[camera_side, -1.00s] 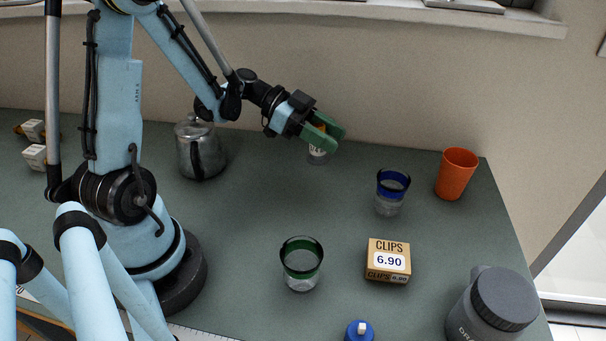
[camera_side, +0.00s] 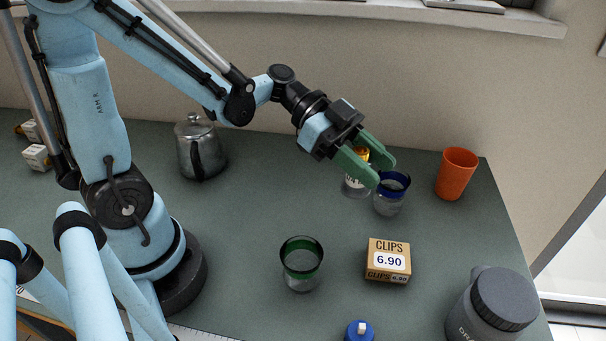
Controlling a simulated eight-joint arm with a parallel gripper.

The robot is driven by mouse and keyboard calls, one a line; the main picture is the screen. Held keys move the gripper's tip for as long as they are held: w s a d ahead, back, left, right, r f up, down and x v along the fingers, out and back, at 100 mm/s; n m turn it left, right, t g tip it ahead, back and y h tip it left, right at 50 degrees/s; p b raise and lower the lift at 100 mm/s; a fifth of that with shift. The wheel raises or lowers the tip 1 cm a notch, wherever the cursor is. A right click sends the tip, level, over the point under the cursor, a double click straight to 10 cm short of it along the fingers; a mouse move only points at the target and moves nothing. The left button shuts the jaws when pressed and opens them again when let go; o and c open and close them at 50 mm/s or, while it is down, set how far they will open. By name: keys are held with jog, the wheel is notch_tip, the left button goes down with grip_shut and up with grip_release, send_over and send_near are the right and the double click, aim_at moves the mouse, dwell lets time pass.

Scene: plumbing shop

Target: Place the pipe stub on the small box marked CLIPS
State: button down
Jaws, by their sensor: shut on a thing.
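My gripper (camera_side: 374,168), with green fingers, is above the back right part of the table. The fingers hide part of the stub. The small box marked CLIPS (camera_side: 388,258) is tan with a 6.90 price label. It lies on the table, nearer the camera than my gripper, and its top is bare.
A blue-rimmed glass (camera_side: 389,200) stands close beside the stub in the picture. A green-rimmed glass (camera_side: 301,266) stands left of the box. An orange cup (camera_side: 456,173), a metal pot (camera_side: 200,150), a grey lidded bottle (camera_side: 492,308) and a blue-capped item (camera_side: 359,331) stand around.

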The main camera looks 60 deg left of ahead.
jog(key=s+d+r+m+g, duration=0.1)
jog(key=s+d+m+g, duration=0.2)
jog(key=s+d, duration=0.3)
jog(key=s+d+r+m+g, duration=0.1)
jog(key=s+d+m+g, duration=0.25)
jog(key=d, duration=0.45)
send_over(396, 263)
notch_tip(396, 263, down, 7)
jog(key=shift+f+n+h, duration=0.3)
jog(key=shift+f+n, duration=0.15)
jog(key=shift+f, duration=1.4)
jog(key=c, duration=0.6)
grip_release()
jog(key=shift+f, duration=0.15)
